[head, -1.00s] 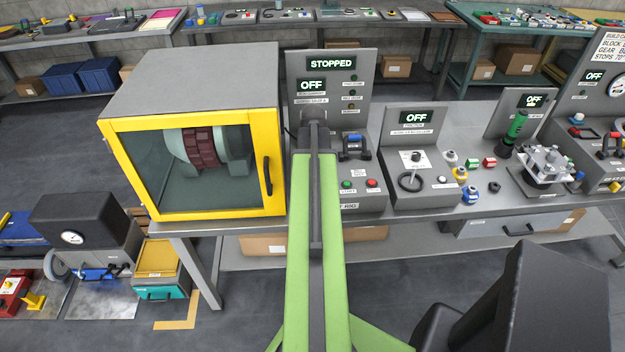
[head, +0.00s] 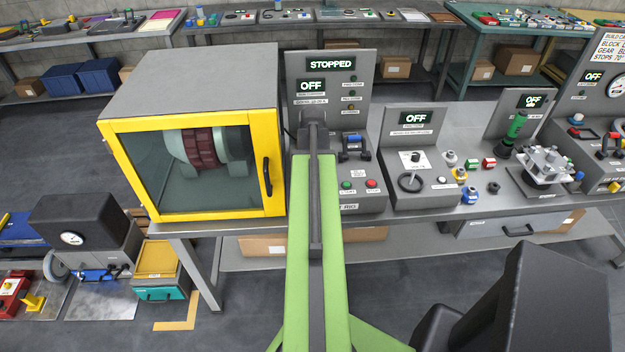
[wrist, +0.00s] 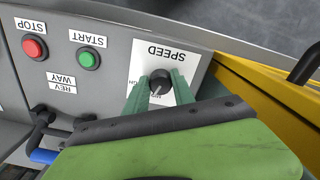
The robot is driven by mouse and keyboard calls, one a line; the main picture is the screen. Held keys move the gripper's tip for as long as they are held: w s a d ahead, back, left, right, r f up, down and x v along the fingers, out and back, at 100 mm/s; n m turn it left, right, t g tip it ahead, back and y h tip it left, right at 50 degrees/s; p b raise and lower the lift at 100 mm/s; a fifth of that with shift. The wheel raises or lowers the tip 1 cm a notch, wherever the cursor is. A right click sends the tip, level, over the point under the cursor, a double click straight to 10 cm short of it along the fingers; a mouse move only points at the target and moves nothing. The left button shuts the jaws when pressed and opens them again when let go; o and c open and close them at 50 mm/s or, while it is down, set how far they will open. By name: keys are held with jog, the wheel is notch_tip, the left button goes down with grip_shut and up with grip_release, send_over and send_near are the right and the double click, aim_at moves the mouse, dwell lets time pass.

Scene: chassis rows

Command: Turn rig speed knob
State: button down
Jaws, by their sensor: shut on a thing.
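The speed knob (wrist: 159,86) is a small dark round knob with a pale pointer line, on a white plate (wrist: 186,62) marked SPEED, upside down in the wrist view. My gripper (wrist: 158,90) has its two green fingers on either side of the knob, shut on it. The pointer line points down and slightly left in that view. In the head view the rig panel (head: 332,85) reads STOPPED and OFF. My arm hides the knob and most of my gripper there.
A green START button (wrist: 88,60) and a red STOP button (wrist: 34,47) sit beside the knob. A blue-handled lever (head: 354,141) marked REV WAY stands close by. The yellow-framed guard box (head: 190,172) is left of my arm, its door shut.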

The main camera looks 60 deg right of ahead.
jog(key=m, duration=0.5)
jog(key=shift+m, duration=0.3)
jog(key=shift+a+m, duration=0.1)
jog(key=shift+m, duration=2.1)
jog(key=c, duration=1.1)
grip_release()
jog(key=shift+o, duration=0.2)
notch_tip(320, 180, up, 17)
jog(key=p, duration=1.7)
jog(key=shift+r, duration=0.2)
